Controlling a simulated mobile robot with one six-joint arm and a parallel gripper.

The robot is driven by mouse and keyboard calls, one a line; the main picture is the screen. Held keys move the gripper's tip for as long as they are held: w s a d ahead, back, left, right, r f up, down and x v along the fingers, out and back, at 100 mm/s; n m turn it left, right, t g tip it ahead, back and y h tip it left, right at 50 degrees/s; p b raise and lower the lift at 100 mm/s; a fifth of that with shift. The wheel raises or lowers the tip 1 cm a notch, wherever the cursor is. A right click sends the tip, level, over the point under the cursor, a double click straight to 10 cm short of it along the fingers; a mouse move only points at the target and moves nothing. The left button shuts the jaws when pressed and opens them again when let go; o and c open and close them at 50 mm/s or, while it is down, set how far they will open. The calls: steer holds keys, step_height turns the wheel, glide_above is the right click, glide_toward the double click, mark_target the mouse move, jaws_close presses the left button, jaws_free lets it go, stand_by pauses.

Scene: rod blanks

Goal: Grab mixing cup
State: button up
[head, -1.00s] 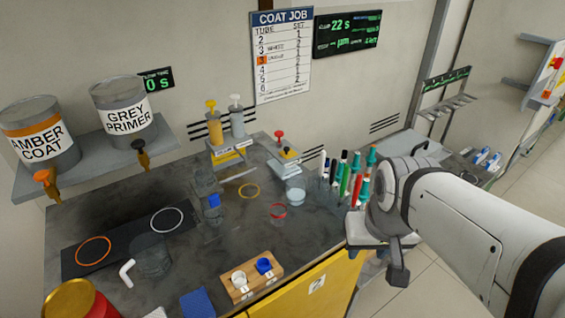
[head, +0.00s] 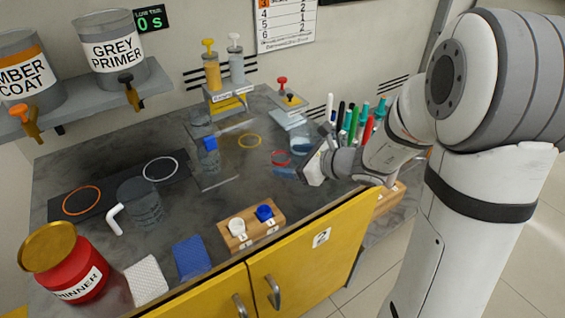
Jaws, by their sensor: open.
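A small clear cup (head: 301,145) with a bluish tint stands toward the back right of the dark bench; it looks like the mixing cup. A larger clear grey vessel (head: 141,205) stands at the left, beside a white bent handle (head: 115,219).
Colored pens (head: 350,122) stand behind my gripper. A wooden block with white and blue caps (head: 250,228) sits at the front edge. A red thinner can (head: 72,268) stands front left. Pump bottles (head: 212,72) stand at the back. Bench space left of the yellow ring (head: 249,141) is partly clear.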

mark_target(274, 158)
steer(key=shift+w+d+f+m+t, duration=0.2)
steer(key=shift+w+f+m+t, duration=0.1)
steer(key=shift+w+f+m, duration=0.2)
steer(key=shift+w+d+f+m+t, duration=0.15)
steer(key=shift+w+f+m+t, duration=0.2)
steer(key=shift+w+m, duration=0.25)
steer(key=x, duration=0.3)
steer(key=f+b+x, duration=0.1)
steer(key=x, duration=0.3)
steer(key=shift+a+f, duration=0.1)
steer(key=shift+f, duration=0.05)
steer(key=c, duration=1)
